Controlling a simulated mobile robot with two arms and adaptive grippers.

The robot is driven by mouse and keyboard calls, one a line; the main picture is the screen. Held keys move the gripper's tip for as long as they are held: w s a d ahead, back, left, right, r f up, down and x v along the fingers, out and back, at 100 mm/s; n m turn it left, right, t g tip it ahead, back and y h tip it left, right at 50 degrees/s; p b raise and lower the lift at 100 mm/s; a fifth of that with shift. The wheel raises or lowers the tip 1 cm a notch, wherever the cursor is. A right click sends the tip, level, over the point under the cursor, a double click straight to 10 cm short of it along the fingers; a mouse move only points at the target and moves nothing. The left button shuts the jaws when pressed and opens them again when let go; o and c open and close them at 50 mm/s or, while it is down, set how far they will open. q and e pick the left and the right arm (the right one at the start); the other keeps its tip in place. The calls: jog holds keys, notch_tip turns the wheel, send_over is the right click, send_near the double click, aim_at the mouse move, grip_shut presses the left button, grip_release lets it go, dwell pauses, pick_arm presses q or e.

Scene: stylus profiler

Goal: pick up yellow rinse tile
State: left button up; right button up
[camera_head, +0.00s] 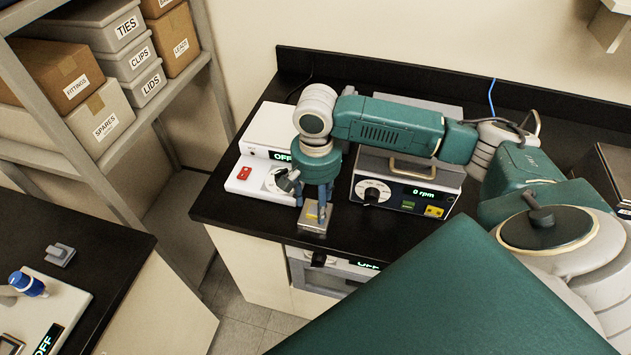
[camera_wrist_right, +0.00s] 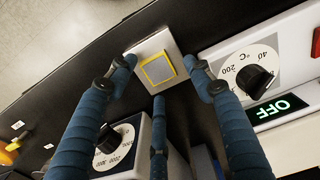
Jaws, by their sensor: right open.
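The yellow rinse tile is a small square with a yellow border and a grey middle. It shows in the right wrist view (camera_wrist_right: 158,69) on a pale metal block (camera_wrist_right: 143,49). In the head view the block (camera_head: 309,224) sits near the front edge of the black counter, and the tile is mostly hidden by my fingers. My right gripper (camera_head: 315,208) points down over the block, open and empty. In the wrist view its blue fingers (camera_wrist_right: 163,78) spread around the tile, apart from it. I cannot tell the exact height gap. My left gripper is not in view.
A white hot plate (camera_head: 243,178) reading OFF stands left of the block. A grey device reading 0 rpm (camera_head: 405,193) stands close on the right. The black counter (camera_head: 240,215) drops off just in front. Shelves with boxes (camera_head: 105,125) stand at the left.

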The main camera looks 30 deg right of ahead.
jog(key=shift+f, duration=0.7)
jog(key=c, duration=0.9)
jog(key=o, duration=0.9)
jog(key=shift+r, duration=0.1)
